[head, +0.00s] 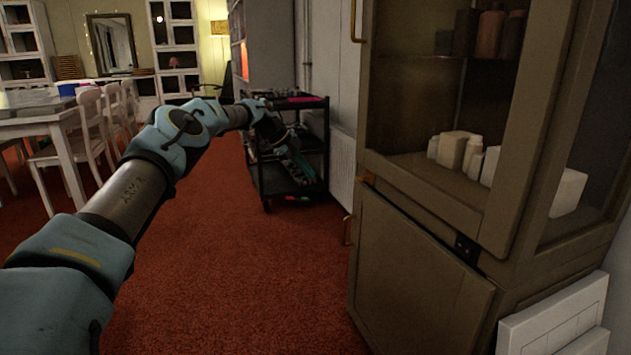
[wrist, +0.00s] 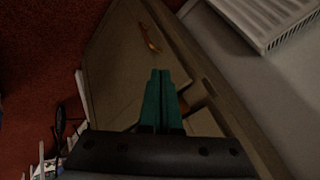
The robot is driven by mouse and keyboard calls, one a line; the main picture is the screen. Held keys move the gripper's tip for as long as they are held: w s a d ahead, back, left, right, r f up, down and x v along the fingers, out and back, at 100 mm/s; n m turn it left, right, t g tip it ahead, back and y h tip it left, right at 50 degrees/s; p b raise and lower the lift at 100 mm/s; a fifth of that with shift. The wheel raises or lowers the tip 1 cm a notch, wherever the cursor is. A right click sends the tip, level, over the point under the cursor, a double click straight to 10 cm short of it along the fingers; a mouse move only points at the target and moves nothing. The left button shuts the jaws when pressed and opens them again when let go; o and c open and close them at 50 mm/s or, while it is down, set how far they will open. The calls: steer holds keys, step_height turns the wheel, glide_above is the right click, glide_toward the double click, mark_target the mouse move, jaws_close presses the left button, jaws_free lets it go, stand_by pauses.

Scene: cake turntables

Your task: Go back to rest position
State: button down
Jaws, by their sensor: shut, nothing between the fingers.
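My gripper (wrist: 160,78) shows in the wrist view with its two green fingers pressed together and nothing between them. In the head view my arm reaches far forward, and my gripper (head: 303,166) is small and dark in front of the black cart, so its fingers are hard to make out there. In the wrist view the fingers lie across the view of the cabinet (wrist: 112,75), below its brass handle (wrist: 150,38). I cannot tell the exact gap between them, but no contact shows.
A tall cabinet (head: 420,270) with glass upper doors fills the right side. A white table (head: 45,118) and chairs (head: 88,125) are at left. Red carpet (head: 240,280) is clear between.

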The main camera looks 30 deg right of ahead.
steer(key=s+a+r+n+t+y, duration=0.1)
steer(key=s+a+n+y, duration=0.15)
steer(key=a+n, duration=0.6)
steer(key=s+a+r+n+t+y, duration=0.1)
steer(key=s+a+n, duration=0.25)
steer(key=a, duration=1.05)
steer(key=s+a+r+n+t+y, duration=0.1)
steer(key=s+a+n+t+y, duration=0.15)
steer(key=a+n, duration=0.6)
steer(key=s+a+f+n, duration=0.1)
steer(key=s+a+n, duration=0.4)
steer(key=s+a, duration=0.5)
steer(key=s+a+f+n, duration=0.1)
steer(key=s+a+n, duration=0.5)
steer(key=a, duration=0.6)
step_height(320, 180, up, 24)
steer(key=m+p, duration=0.1)
steer(key=p, duration=2.3)
steer(key=shift+s+a+y, duration=0.15)
steer(key=shift+s+y, duration=0.25)
steer(key=shift+s, duration=0.05)
steer(key=shift+m, duration=0.25)
